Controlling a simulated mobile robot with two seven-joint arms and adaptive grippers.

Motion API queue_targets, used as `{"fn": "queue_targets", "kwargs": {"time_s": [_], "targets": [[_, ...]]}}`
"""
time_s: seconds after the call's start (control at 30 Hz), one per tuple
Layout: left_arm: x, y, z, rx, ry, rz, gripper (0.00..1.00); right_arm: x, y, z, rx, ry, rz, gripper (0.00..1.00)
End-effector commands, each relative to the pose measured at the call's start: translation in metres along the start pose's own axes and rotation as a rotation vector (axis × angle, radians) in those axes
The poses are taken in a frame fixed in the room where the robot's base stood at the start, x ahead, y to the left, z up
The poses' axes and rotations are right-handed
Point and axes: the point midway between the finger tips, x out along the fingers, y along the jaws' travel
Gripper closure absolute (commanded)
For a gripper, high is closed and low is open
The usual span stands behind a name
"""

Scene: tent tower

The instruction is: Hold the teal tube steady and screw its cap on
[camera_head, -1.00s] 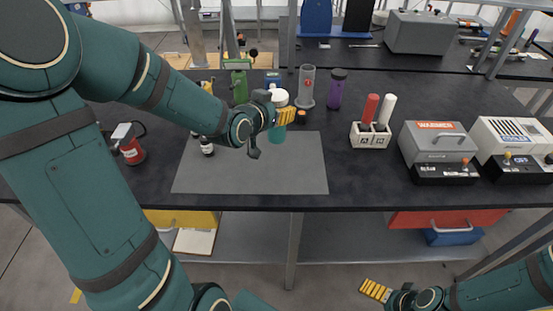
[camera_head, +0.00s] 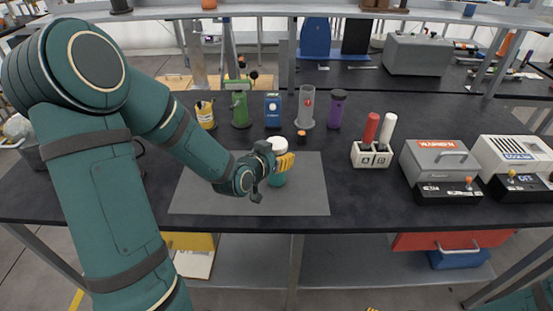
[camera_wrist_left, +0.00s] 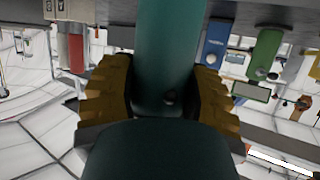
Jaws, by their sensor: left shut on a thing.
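The teal tube (camera_head: 277,180) is upright at the upper right of the grey mat (camera_head: 230,203), with a white top (camera_head: 277,143). I cannot tell whether this top is a cap or how tightly it sits. My left gripper (camera_head: 285,162) is shut around the tube's side, just below the white top. In the left wrist view the tube (camera_wrist_left: 168,50) runs between the ridged yellow fingers (camera_wrist_left: 165,95). Whether its base touches the mat is unclear. Only a yellow tip of my right gripper (camera_head: 372,309) shows at the bottom edge.
Behind the mat stand a yellow cup (camera_head: 205,115), a green bottle (camera_head: 240,108), a blue box (camera_head: 273,110), a clear cylinder (camera_head: 306,108) and a purple bottle (camera_head: 337,108). A small dark jar (camera_head: 301,135) is close behind the tube. A white rack (camera_head: 371,156) stands right. The mat's front is clear.

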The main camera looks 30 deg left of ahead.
Motion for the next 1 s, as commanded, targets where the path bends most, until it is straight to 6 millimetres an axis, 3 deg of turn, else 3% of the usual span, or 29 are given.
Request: {"fn": "queue_targets", "kwargs": {"time_s": [0.07, 0.47, 0.5, 0.57, 1.0], "targets": [[0.0036, 0.0001, 0.0088, 0.000, 0.001, 0.000, 1.00, 0.0029, 0.0011, -0.0003, 0.000, 0.001, 0.000, 0.00], [0.0048, 0.0001, 0.0111, 0.002, 0.003, 0.000, 1.00, 0.0062, 0.0023, -0.0006, 0.000, 0.003, 0.000, 0.00], [0.0047, 0.0001, 0.0120, 0.001, 0.001, 0.000, 0.44, 0.0066, 0.0025, -0.0008, 0.000, 0.003, 0.000, 0.00], [0.0044, 0.0000, 0.0112, 0.001, 0.000, 0.000, 0.23, 0.0057, 0.0021, -0.0008, 0.000, 0.003, 0.000, 0.00], [0.0028, 0.0001, 0.0074, 0.000, 0.000, 0.000, 0.20, 0.0008, 0.0003, -0.0006, 0.000, 0.002, 0.000, 0.00]]}}
